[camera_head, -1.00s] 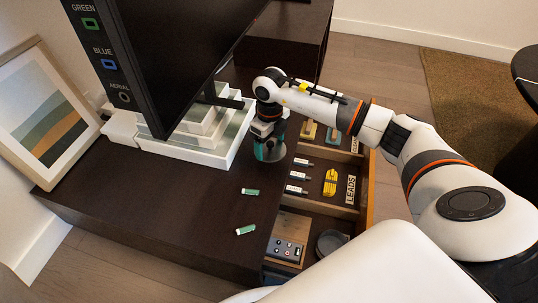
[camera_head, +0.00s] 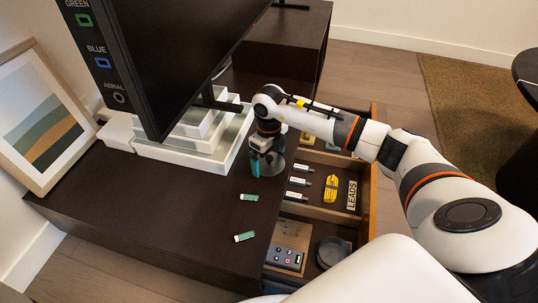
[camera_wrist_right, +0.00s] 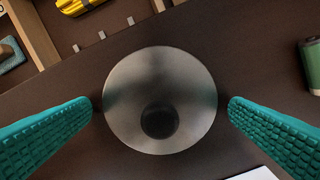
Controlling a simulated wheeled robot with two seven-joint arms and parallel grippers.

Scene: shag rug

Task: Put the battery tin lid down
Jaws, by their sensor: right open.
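The battery tin lid is a round grey metal disc (camera_wrist_right: 160,110) with a dark round spot on it. It lies flat on the dark brown cabinet top (camera_head: 190,218), near the edge above the open drawer. In the head view the lid (camera_head: 271,168) is partly hidden by my gripper. My right gripper (camera_head: 267,172) is over the lid with its teal fingers open. In the right wrist view the fingers (camera_wrist_right: 160,118) stand on either side of the lid, with a small gap at each side. My left gripper is not in view.
The open drawer holds a round dark tin (camera_head: 333,250), a remote (camera_head: 288,258), yellow leads (camera_head: 330,188) and several small white-labelled items. Two green batteries (camera_head: 249,197) (camera_head: 244,236) lie on the cabinet top. A television on a white stepped stand (camera_head: 195,150) and a leaning picture (camera_head: 45,118) stand left.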

